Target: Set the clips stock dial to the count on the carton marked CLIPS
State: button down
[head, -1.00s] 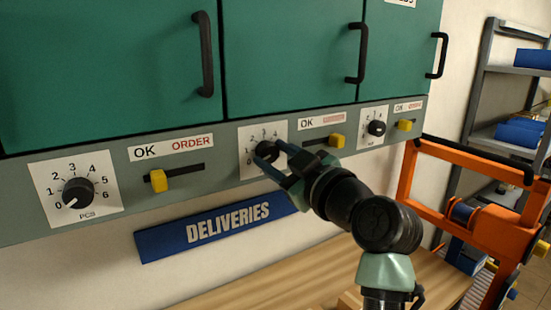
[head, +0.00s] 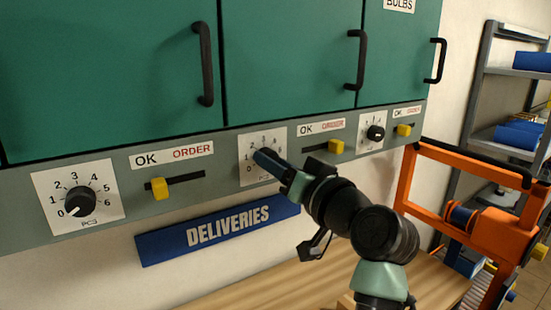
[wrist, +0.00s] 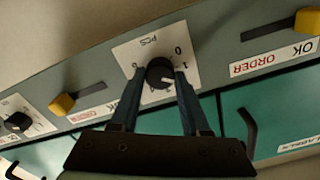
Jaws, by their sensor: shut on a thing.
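The middle stock dial (wrist: 158,68) is a round black knob with a white pointer on a white plate (head: 250,144) marked PCS. My gripper (head: 264,160) is shut on this knob, one finger on each side in the wrist view (wrist: 160,76). In the wrist view, which shows the panel upside down, the pointer faces right, near the 1. My fingers hide some numbers, so its exact setting is unclear. No CLIPS sign or CLIPS carton is in view.
The left dial (head: 80,200) points to 0; the right dial (head: 376,132) is small. Yellow sliders (head: 159,188) sit beside OK/ORDER labels. Green cupboard doors with black handles (head: 205,65) are above. A blue DELIVERIES sign (head: 180,240), wooden bench (head: 250,288) and orange frame (head: 490,225) are nearby.

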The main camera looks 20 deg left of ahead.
jog(key=m+p, duration=1.3)
jog(key=m, duration=0.5)
jog(key=shift+f+m, duration=0.1)
jog(key=shift+m, duration=0.2)
dwell(0.4)
jog(key=shift+c, duration=1.9)
grip_release()
